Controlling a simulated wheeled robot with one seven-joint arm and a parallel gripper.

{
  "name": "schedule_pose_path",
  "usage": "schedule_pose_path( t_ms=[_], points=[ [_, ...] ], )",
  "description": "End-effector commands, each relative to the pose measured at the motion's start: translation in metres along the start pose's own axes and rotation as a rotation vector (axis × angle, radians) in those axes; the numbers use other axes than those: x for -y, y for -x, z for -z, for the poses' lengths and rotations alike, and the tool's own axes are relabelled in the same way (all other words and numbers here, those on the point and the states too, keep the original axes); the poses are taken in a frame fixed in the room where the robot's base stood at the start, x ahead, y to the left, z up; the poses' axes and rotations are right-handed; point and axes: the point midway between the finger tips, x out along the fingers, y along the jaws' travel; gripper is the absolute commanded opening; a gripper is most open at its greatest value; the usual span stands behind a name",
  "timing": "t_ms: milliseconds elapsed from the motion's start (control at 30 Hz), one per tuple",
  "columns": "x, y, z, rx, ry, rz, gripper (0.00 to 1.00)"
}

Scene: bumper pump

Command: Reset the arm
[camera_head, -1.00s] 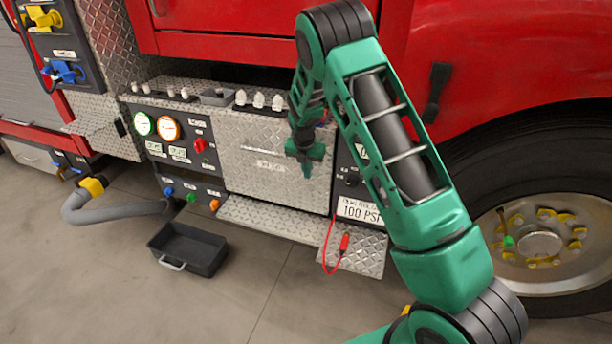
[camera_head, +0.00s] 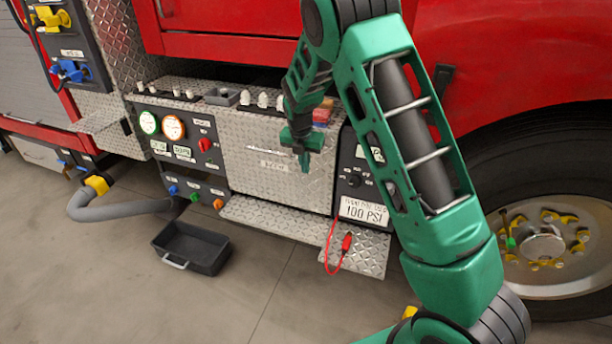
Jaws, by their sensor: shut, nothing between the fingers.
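My green arm stands bent on the right side of the head view, its elbow at the top edge and its forearm hanging down. My gripper (camera_head: 304,160) points down in front of the silver diamond-plate pump panel (camera_head: 262,185) of the red truck. Its fingers are together and nothing shows between them. It appears apart from the panel, though the exact gap is hard to judge.
Left of the panel are gauges (camera_head: 173,127) and coloured knobs. A red cable (camera_head: 334,250) hangs by the step plate (camera_head: 275,220). A black tray (camera_head: 192,248) lies on the floor. The truck wheel (camera_head: 545,215) is at right. Open floor lies in front.

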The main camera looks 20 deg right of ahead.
Motion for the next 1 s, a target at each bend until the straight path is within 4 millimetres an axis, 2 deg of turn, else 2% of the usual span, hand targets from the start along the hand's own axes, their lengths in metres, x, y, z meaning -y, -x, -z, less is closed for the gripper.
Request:
schedule_pose_path(
  t_ms=[133, 367, 467, 567, 733, 867, 1000],
  points=[
    [0.0, 0.018, 0.0, 0.0, 0.0, -0.001, 0.0],
    [0.001, 0.028, 0.0, -0.001, -0.004, 0.001, 0.0],
    [0.011, 0.034, -0.001, -0.005, -0.056, 0.003, 0.0],
    [0.035, 0.052, -0.004, -0.015, -0.201, 0.007, 0.0],
    [0.103, 0.097, 0.001, -0.044, -0.61, 0.032, 0.0],
    [0.156, 0.129, 0.015, -0.065, -0.94, 0.06, 0.0],
    [0.21, 0.16, 0.037, -0.082, -1.289, 0.093, 0.0]
  ],
)
